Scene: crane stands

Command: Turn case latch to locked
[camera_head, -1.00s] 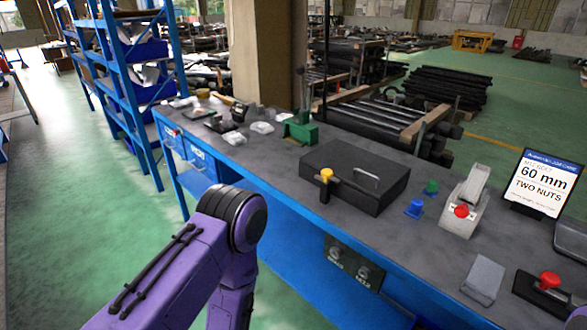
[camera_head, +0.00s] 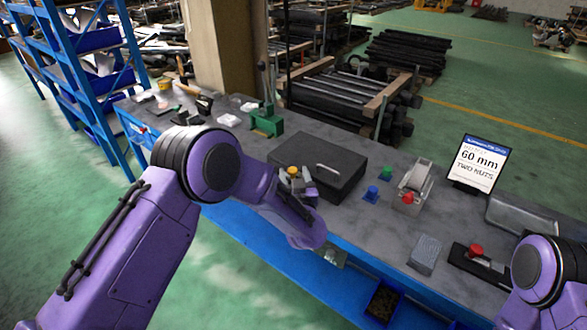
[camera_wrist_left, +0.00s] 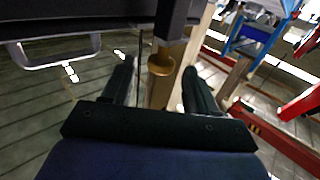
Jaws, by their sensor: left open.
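In the left wrist view the open gripper (camera_wrist_left: 160,88) has one finger on each side of the brass-yellow knob (camera_wrist_left: 160,63). I cannot tell whether the fingers touch it. The case handle (camera_wrist_left: 55,63) shows at the upper left there. My right arm enters at the lower right, its gripper out of view.
A green fixture (camera_head: 266,122) stands left of the case. Blue (camera_head: 371,193) and green (camera_head: 387,173) pieces, a grey device with a red knob (camera_head: 408,197) and a sign (camera_head: 477,164) stand to its right. A red-knobbed block (camera_head: 476,251) sits nearer the front.

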